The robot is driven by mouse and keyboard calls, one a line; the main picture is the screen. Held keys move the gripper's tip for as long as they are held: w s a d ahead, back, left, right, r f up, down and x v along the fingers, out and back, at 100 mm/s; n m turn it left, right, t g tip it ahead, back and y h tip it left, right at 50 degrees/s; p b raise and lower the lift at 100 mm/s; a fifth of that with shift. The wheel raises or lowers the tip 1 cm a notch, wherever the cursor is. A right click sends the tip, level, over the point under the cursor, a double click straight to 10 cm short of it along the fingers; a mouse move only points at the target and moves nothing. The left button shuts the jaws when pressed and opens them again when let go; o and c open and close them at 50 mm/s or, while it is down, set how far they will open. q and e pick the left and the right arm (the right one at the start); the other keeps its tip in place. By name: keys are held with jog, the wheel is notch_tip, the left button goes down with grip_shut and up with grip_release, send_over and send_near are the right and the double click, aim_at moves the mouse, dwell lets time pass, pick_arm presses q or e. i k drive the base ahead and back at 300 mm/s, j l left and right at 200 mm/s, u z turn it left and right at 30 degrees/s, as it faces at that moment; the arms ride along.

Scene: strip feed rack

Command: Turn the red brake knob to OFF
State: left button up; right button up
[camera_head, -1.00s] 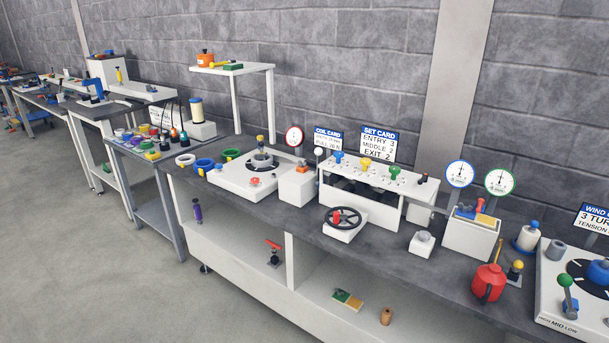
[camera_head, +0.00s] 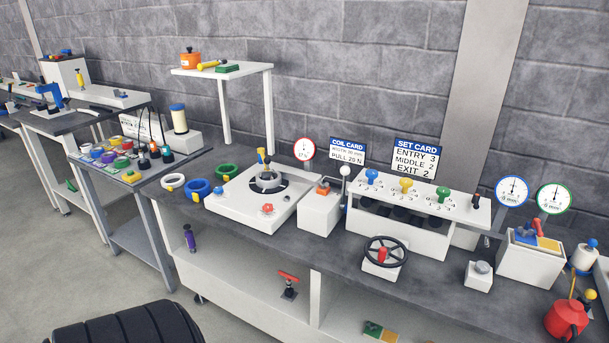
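The red brake knob (camera_head: 267,209) sits on the front of the white decoiler base (camera_head: 240,212), which carries a dark round spindle plate (camera_head: 268,180) with a yellow-topped post. The knob is small here, and I cannot read its setting or any OFF mark. Neither of my grippers shows in the head view. A black ribbed round shape (camera_head: 125,325) at the bottom left may be part of my own body.
White, blue and green rings (camera_head: 198,189) lie left of the base. A white box with an orange top (camera_head: 319,207) stands right of it. A black handwheel (camera_head: 385,252) and a white unit with coloured knobs (camera_head: 419,215) stand further right.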

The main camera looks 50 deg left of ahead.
aim_at(268, 207)
jog(key=j+z, duration=0.1)
jog(key=j, duration=0.4)
jog(key=k+j+z, duration=0.1)
jog(key=j, duration=0.45)
jog(key=k+j, duration=0.1)
jog(key=j, duration=0.4)
jog(key=k+j+z, duration=0.15)
jog(key=j, duration=0.35)
jog(key=j+z, duration=0.1)
jog(key=j, duration=0.4)
jog(key=k, duration=0.05)
